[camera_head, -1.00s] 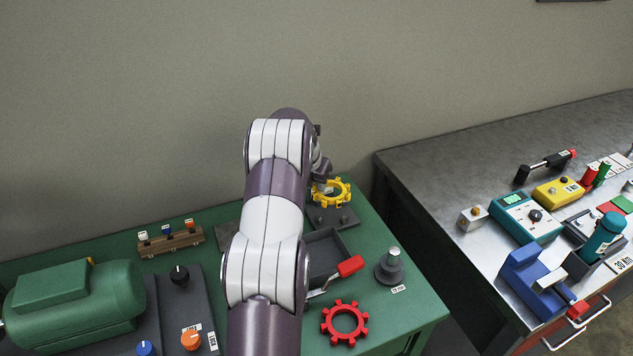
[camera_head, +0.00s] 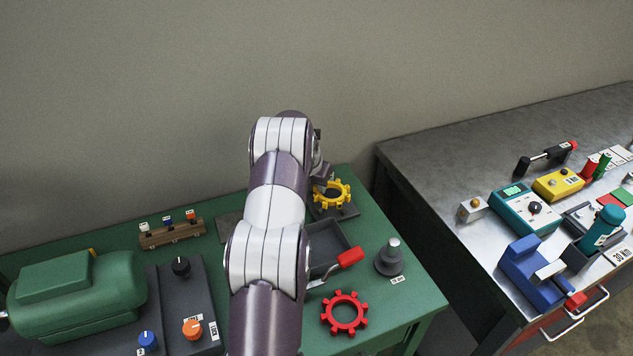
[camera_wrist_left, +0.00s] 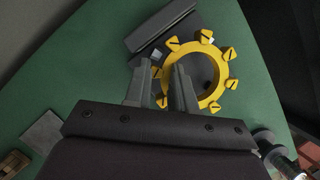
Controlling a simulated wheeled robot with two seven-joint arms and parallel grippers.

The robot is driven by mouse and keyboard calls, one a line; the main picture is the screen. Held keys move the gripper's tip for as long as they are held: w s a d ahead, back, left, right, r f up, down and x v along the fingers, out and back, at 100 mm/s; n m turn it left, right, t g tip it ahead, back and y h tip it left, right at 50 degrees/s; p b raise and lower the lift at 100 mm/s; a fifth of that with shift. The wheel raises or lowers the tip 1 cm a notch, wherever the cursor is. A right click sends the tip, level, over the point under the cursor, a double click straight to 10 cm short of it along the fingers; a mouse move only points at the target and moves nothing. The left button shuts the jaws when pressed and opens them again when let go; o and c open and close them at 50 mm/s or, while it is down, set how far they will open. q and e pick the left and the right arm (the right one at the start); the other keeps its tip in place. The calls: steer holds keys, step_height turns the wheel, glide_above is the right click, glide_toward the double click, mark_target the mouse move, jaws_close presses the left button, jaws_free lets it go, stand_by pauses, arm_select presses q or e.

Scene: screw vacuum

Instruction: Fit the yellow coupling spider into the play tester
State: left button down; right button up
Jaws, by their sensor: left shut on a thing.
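The yellow coupling spider (camera_head: 331,194) is a toothed ring at the table's back right. My left gripper (camera_head: 318,178) is partly hidden behind its own wrist in the head view. In the left wrist view, the gripper (camera_wrist_left: 161,88) is shut on one side of the spider's rim (camera_wrist_left: 222,95). A dark grey block (camera_head: 348,211) shows just under and behind the spider; it also appears in the left wrist view (camera_wrist_left: 158,24). I cannot tell whether the spider touches it. No readable label shows which fixture is the play tester. My right gripper is not in view.
A red toothed ring (camera_head: 344,313), a grey stepped post (camera_head: 389,260) and a dark tray (camera_head: 328,246) with a red handle (camera_head: 350,257) lie nearer. A green motor (camera_head: 78,295) stands left. A metal bench (camera_head: 440,160) with tools stands right, across a gap.

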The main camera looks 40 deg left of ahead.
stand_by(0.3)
arm_select(q)
steer(key=shift+p, duration=0.5)
steer(key=shift+f, duration=0.4)
stand_by(0.5)
steer(key=shift+p, duration=0.65)
steer(key=shift+f, duration=0.1)
steer(key=shift+f+b, duration=0.4)
steer(key=shift+f, duration=0.4)
steer(key=c, duration=0.9)
jaws_free()
